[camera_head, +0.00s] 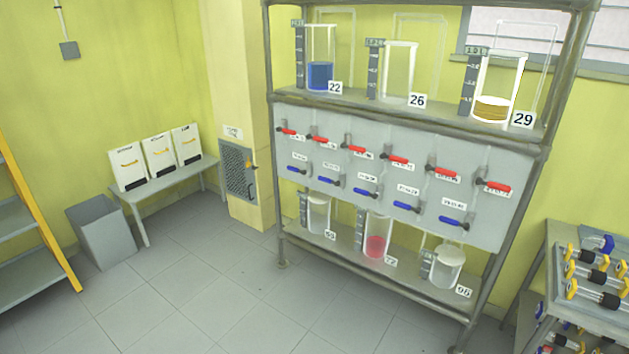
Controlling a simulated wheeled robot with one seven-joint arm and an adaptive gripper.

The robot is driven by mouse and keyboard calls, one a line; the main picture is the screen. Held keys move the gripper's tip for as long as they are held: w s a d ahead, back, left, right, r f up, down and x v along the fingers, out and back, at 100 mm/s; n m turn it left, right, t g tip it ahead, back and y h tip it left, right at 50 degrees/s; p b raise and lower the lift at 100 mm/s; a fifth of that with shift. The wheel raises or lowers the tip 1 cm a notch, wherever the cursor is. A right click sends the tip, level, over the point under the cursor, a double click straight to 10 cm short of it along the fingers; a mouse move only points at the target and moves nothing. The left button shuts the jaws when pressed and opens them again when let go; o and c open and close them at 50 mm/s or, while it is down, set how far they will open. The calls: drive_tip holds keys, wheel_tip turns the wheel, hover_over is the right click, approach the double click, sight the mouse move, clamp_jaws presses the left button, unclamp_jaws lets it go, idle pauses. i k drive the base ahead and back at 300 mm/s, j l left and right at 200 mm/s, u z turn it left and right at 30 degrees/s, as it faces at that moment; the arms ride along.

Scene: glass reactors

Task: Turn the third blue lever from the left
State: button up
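The third blue lever from the left (366,193) is on the lower row of a grey panel (350,123) in a metal rack. Its handle lies near-horizontal in the picture, sloping slightly down to the right, below a small white label. The first blue lever (296,170) and second blue lever (329,181) are to its left. Two more blue levers, one nearer (407,207) and one farther (455,222), are to its right, at a similar slant. My gripper is not in view.
A row of red levers (397,160) runs above the blue ones. Glass reactors stand on the upper shelf (435,122) and lower shelf (345,243). A cart with valves (590,308) is at right, a yellow-edged shelf (40,222) at left. The tiled floor (215,300) in front is clear.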

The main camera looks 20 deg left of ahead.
sight(375, 195)
drive_tip(key=i+j+u, duration=0.25)
drive_tip(key=i, duration=0.25)
drive_tip(key=i+j+u, duration=0.3)
drive_tip(key=i, duration=0.2)
drive_tip(key=i+j+u, duration=0.65)
drive_tip(key=i+j, duration=0.05)
drive_tip(key=i, duration=0.1)
